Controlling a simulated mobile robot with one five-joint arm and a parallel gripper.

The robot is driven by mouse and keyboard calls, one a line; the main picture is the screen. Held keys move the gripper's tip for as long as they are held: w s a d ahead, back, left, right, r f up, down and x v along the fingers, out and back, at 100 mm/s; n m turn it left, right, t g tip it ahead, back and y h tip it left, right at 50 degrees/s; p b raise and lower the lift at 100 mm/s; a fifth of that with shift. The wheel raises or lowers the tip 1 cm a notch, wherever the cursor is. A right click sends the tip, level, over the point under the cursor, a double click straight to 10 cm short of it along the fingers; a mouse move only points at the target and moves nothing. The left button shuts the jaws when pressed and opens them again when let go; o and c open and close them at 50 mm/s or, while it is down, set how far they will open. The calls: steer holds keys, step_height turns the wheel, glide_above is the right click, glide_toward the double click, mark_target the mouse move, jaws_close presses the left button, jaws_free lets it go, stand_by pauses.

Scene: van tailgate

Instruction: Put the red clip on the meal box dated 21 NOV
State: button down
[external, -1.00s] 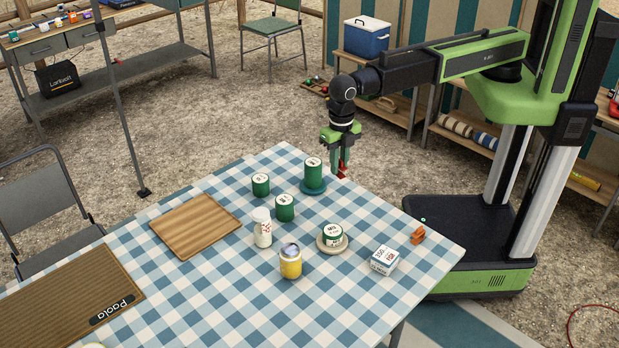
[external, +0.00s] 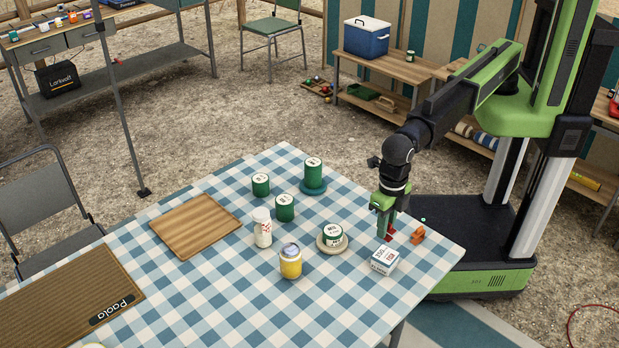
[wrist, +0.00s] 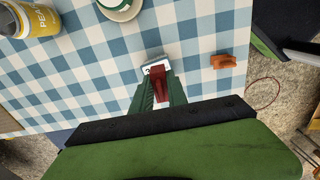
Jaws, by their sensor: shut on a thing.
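My gripper (external: 385,228) is shut on the red clip (external: 389,238), near the table's right corner. The clip also shows between the green fingers in the wrist view (wrist: 158,83). A small white box (external: 383,262) with printed faces lies on the cloth just in front of the gripper. In the wrist view the white box (wrist: 155,66) shows just beyond the clip, partly hidden by it and the fingers. I cannot tell whether they touch. The box's print is too small to read as a date.
An orange clip-like piece (external: 417,236) lies right of the gripper. A green-and-white tin (external: 333,235) on a pale saucer, a yellow jar (external: 290,262), a white bottle (external: 263,228) and several green tins (external: 285,208) stand to the left.

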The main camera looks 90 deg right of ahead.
mark_target(387, 239)
steer(key=shift+s+a+f, duration=0.25)
steer(key=shift+a+f, duration=0.25)
steer(key=shift+a, duration=0.25)
step_height(387, 239, down, 4)
steer(key=b, duration=0.4)
steer(key=shift+f+b, duration=0.2)
steer(key=shift+b, duration=0.15)
steer(key=shift+r, duration=0.25)
steer(key=shift+f, duration=0.2)
steer(key=c, duration=1.3)
jaws_free()
steer(key=shift+r, duration=0.1)
step_height(387, 239, up, 12)
steer(key=p, duration=1.2)
steer(key=shift+r+p, duration=0.25)
steer(key=shift+p, duration=0.15)
